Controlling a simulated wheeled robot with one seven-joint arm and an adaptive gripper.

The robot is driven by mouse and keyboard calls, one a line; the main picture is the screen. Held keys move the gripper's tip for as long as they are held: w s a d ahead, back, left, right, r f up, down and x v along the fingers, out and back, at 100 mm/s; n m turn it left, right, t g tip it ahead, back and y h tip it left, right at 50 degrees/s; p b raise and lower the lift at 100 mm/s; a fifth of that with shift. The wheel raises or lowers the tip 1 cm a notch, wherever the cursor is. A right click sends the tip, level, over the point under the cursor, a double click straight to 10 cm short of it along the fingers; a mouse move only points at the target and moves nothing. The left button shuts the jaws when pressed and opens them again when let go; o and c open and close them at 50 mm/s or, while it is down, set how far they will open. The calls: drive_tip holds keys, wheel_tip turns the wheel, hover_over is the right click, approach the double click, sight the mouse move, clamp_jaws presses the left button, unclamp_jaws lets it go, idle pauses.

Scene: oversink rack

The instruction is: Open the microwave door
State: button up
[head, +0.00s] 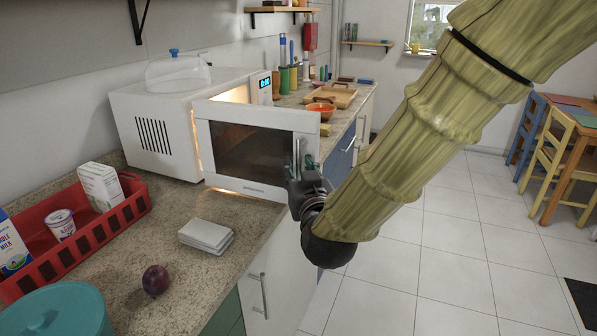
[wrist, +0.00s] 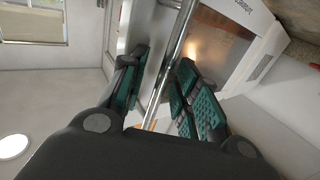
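The white microwave (head: 152,138) stands on the counter at the left in the head view. Its door (head: 225,112) is partly open, swung out towards me, with warm light in the gap behind it. The door's vertical metal handle (head: 298,150) is at its right edge. My gripper (head: 301,166) is at the handle. In the wrist view my gripper (wrist: 163,80) has its green-padded fingers on either side of the handle bar (wrist: 181,40), with visible space between the pads. The handle's lower part is hidden by my gripper in the head view.
A glass dome (head: 178,74) sits on the microwave. A red basket (head: 95,236), white stacked items (head: 205,236), a plum (head: 155,280) and a teal pot (head: 55,312) occupy the near counter.

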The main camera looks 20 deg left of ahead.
drive_tip(key=shift+s+a, duration=0.1)
drive_tip(key=v, duration=1.2)
drive_tip(key=shift+f, duration=0.1)
drive_tip(key=d+f+m+g+h+p, duration=0.3)
drive_tip(key=d+f, duration=0.5)
drive_tip(key=f, duration=0.6)
drive_tip(key=d+f+m+g+h+p, duration=0.1)
drive_tip(key=d+f+g+h+p, duration=0.2)
drive_tip(key=d+f, duration=0.8)
drive_tip(key=s+d+f+g+p, duration=0.1)
drive_tip(key=s+d+f+g, duration=0.2)
drive_tip(key=s+d+f, duration=0.2)
drive_tip(key=s+d+f+m+g+h+p, duration=0.1)
drive_tip(key=s+d+f, duration=0.5)
drive_tip(key=s, duration=0.6)
drive_tip(key=s+d+f+m+g+h+p, duration=0.1)
drive_tip(key=s+d+f+g+p, duration=0.2)
drive_tip(key=s+d+f+g, duration=0.2)
drive_tip(key=s+f, duration=0.3)
drive_tip(key=f, duration=0.1)
drive_tip(key=shift+s+d+f+g, duration=0.2)
drive_tip(key=shift+s+f+g, duration=0.1)
drive_tip(key=shift+s+g, duration=0.1)
